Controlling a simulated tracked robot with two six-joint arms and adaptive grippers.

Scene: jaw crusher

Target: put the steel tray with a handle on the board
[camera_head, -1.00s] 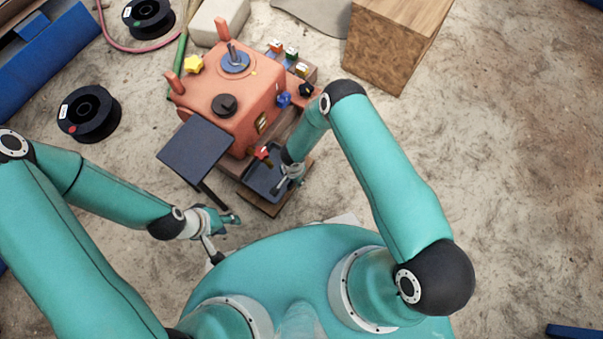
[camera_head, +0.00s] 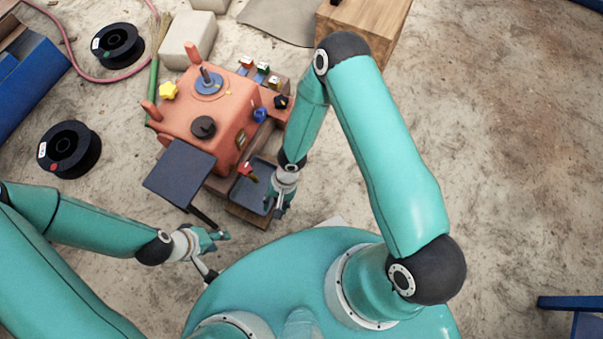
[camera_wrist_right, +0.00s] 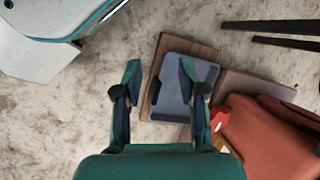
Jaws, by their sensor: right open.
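The steel tray (camera_head: 247,190) is dark grey with a raised rim. It lies on the wooden board (camera_head: 246,216) beside the orange crusher. In the right wrist view the tray (camera_wrist_right: 180,92) rests flat on the board (camera_wrist_right: 166,55), close to its edges. I cannot make out its handle clearly. My right gripper (camera_head: 277,205) is at the tray's right side and hides part of it. In the wrist view its fingers (camera_wrist_right: 158,80) are apart, with one in front of the tray and nothing held. My left gripper (camera_head: 217,254) is open and empty, below and left of the board.
The orange jaw crusher (camera_head: 222,120) stands just behind the tray. A dark flat plate (camera_head: 180,170) on legs stands left of the tray. Black spools (camera_head: 69,149), pale blocks (camera_head: 188,40) and a wooden box (camera_head: 375,25) lie farther off.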

